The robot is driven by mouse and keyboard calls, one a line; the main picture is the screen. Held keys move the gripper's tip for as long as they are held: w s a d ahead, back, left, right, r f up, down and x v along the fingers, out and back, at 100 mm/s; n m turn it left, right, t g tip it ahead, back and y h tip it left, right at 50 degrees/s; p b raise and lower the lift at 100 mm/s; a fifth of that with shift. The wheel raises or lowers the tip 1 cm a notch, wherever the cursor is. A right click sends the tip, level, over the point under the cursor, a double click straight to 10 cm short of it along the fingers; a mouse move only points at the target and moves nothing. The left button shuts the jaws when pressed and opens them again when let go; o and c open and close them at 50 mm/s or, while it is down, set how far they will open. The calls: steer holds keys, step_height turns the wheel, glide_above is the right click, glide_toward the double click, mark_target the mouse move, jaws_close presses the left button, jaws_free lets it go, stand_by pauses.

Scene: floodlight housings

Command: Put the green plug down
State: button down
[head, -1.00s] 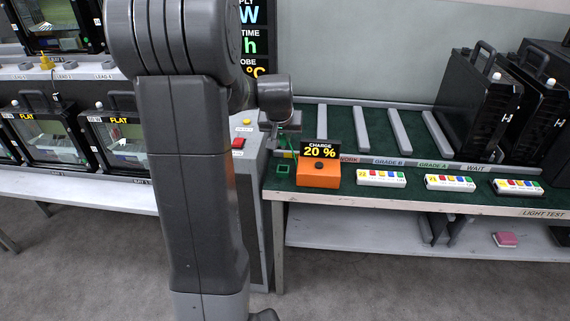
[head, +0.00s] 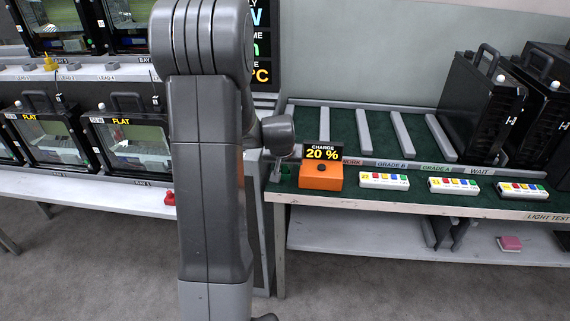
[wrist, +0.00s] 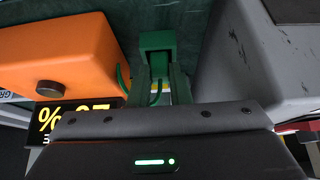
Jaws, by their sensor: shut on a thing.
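The green plug (wrist: 157,42) shows in the wrist view at the tips of my gripper (wrist: 160,75), which is shut on it. A thin green cable curves beside it, near the orange box (wrist: 65,50). In the head view my gripper (head: 276,168) is low over the bench's left front corner, just left of the orange box (head: 320,177); a bit of green shows there, too small to make out. The green square outline seen earlier on the bench is now mostly covered. I cannot tell whether the plug touches the bench.
A grey block (wrist: 255,65) is close on the gripper's right in the wrist view. Label blocks (head: 384,181) line the bench front; black housings (head: 483,108) stand at right.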

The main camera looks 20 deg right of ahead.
steer(key=shift+f, duration=0.15)
steer(key=c, duration=1.3)
jaws_free()
steer(key=shift+c, duration=0.2)
steer(key=shift+r, duration=0.5)
steer(key=p+v, duration=0.1)
steer(key=v, duration=1)
steer(key=shift+s, duration=0.2)
steer(key=shift+a, duration=0.1)
